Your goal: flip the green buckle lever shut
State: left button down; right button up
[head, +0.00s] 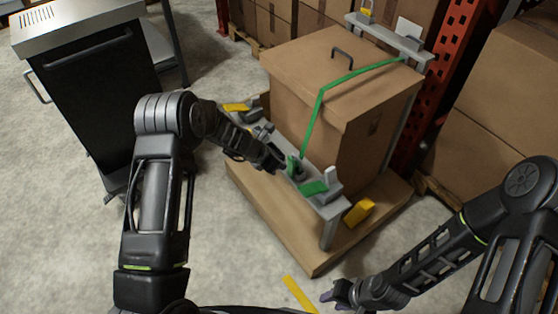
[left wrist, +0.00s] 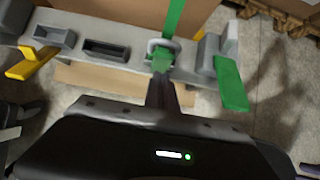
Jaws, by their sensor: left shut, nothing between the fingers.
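The green buckle lever (head: 314,188) sticks out flat from a grey buckle block at the near right end of the grey rail. In the left wrist view the lever (left wrist: 230,83) points away from the carton, tilted out from its block. My left gripper (head: 279,166) is shut and empty beside the rail, left of the lever. In the left wrist view its fingertips (left wrist: 163,84) sit just below the green strap end (left wrist: 162,60) in a grey loop, apart from the lever. My right gripper (head: 332,297) is low at the front, away from the rail; its opening is unclear.
A green strap (head: 318,110) runs over a large carton (head: 330,70) with a black handle. A yellow lever (head: 236,107) is at the rail's far left; it also shows in the left wrist view (left wrist: 30,62). A yellow block (head: 358,212) lies on the base. A dark cabinet (head: 95,85) stands left.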

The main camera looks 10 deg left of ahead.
pick_arm(q)
jog(key=shift+r+p, duration=0.75)
jog(key=shift+r, duration=0.05)
pick_arm(e)
jog(key=shift+r, duration=0.7)
pick_arm(q)
jog(key=shift+a, duration=0.1)
